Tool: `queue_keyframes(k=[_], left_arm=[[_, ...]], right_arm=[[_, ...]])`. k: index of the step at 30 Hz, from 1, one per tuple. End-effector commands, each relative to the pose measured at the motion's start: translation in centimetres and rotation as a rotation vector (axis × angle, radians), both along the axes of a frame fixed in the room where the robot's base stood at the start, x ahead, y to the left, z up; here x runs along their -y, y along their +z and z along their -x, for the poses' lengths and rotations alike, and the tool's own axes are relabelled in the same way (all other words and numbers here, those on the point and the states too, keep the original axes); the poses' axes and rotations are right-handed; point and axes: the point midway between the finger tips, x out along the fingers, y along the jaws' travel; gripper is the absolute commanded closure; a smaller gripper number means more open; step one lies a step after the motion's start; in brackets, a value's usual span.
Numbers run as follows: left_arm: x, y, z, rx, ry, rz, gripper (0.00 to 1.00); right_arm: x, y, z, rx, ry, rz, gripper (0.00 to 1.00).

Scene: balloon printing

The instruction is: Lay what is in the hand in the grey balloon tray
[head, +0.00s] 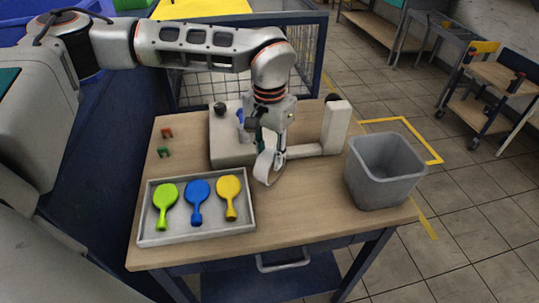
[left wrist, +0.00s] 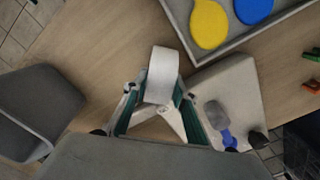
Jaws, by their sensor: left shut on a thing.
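The grey balloon tray (head: 147,215) lies on the near left of the wooden table. In it, left to right, lie a green balloon (head: 165,197), a blue balloon (head: 198,190) and a yellow balloon (head: 229,188). My left gripper (head: 265,148) is to the right of the tray and beyond it, above the table. It is shut on a pale, rounded piece (head: 267,168) that hangs below the fingers. The left wrist view shows this piece (left wrist: 162,75) between the fingers; its far end points toward the tray rim (left wrist: 190,45). Its narrow end is hidden. My right gripper is not in view.
A white machine base (head: 228,150) with a small blue part (head: 240,116) stands beyond the tray. A white upright block (head: 336,128) stands right of it. A grey bin (head: 385,180) is at the table's right edge. Small orange (head: 167,132) and green (head: 163,152) pieces lie at the left.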

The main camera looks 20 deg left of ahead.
Motion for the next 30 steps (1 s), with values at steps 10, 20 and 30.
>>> queue_keyframes(k=[10,20,30], left_arm=[[0.0,-0.3,0.0,0.001,0.000,0.000,0.96],[0.0,-0.3,0.0,0.001,0.000,0.000,0.57],[0.0,2.2,-0.1,0.005,0.001,0.001,0.57]], right_arm=[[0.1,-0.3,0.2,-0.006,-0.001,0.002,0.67],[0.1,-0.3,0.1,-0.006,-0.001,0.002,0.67],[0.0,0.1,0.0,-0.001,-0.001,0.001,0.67]])
